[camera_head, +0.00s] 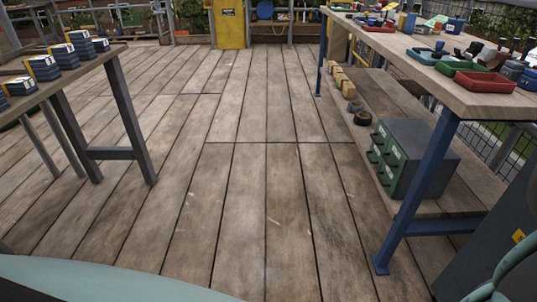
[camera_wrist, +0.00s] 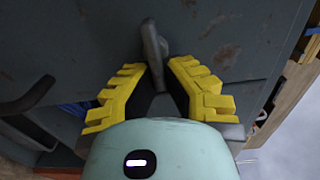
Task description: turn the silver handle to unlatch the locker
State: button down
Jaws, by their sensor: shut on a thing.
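The locker is a dark grey, scuffed metal surface (camera_wrist: 90,30) that fills most of the wrist view. Its grey-silver handle (camera_wrist: 152,45) sticks out at the top centre, with its lower end between the yellow fingers. My gripper (camera_wrist: 157,68) is shut on the handle, one finger on each side. The grip hides part of the handle's lower end. In the head view a dark grey panel (camera_head: 490,248) with a small yellow label stands at the lower right, probably the same locker. The handle and fingers do not show there.
A workbench (camera_head: 470,95) with colored trays runs along the right, and a green-drawer cabinet (camera_head: 388,160) sits on its lower shelf. A table (camera_head: 60,67) with several stacked blocks is at left. The plank floor (camera_head: 260,190) between is clear. A dark bar (camera_wrist: 28,97) shows left in the wrist view.

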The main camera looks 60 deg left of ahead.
jog(key=shift+f, duration=0.15)
jog(key=c, duration=1.1)
grip_release()
jog(key=shift+o, duration=0.2)
jog(key=v, duration=1.2)
